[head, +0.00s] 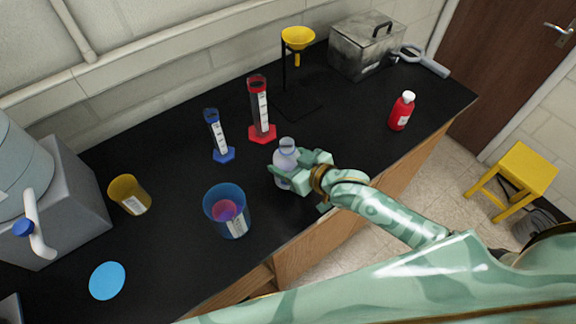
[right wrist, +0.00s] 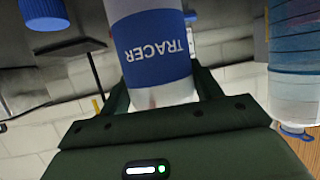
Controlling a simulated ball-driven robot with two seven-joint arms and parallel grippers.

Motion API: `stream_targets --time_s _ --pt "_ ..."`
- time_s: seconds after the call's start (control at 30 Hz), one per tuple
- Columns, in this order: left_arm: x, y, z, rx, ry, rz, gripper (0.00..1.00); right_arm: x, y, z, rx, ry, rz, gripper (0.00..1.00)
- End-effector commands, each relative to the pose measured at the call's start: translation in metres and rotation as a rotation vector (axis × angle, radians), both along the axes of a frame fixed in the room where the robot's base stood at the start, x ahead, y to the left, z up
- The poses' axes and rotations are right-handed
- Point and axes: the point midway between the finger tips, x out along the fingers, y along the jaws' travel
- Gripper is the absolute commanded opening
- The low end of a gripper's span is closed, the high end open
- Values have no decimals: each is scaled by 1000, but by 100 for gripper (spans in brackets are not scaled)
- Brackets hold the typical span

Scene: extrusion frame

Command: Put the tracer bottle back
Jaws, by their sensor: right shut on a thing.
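The tracer bottle (head: 285,150) is pale and translucent and looks roughly upright over the black counter. My right gripper (head: 297,172) is shut around it from the right. In the right wrist view, the bottle (right wrist: 155,50) sits between the fingers, its blue label reading TRACER upside down. I cannot tell whether its base touches the counter. The fingers hide part of its lower body. A flat light-blue disc (head: 107,280) lies bare on the counter at the lower left. My left gripper is not in view.
A blue beaker (head: 228,208) with pink contents stands close left of the bottle. Behind are blue (head: 218,135) and red (head: 261,110) cylinders and a yellow funnel stand (head: 297,40). A yellow beaker (head: 130,195) is left; a red bottle (head: 402,111) is right, near the front edge.

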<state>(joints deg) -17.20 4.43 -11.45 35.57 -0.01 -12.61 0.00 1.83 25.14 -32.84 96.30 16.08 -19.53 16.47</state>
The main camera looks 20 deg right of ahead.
Motion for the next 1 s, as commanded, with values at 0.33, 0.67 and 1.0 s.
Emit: stream_targets --time_s 0.33,0.67,1.0 --pt "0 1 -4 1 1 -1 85 0 1 -15 2 -2 1 31" --pt "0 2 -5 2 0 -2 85 0 1 -19 1 -1 1 85" --pt "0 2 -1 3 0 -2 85 -9 -5 -12 0 1 0 85"
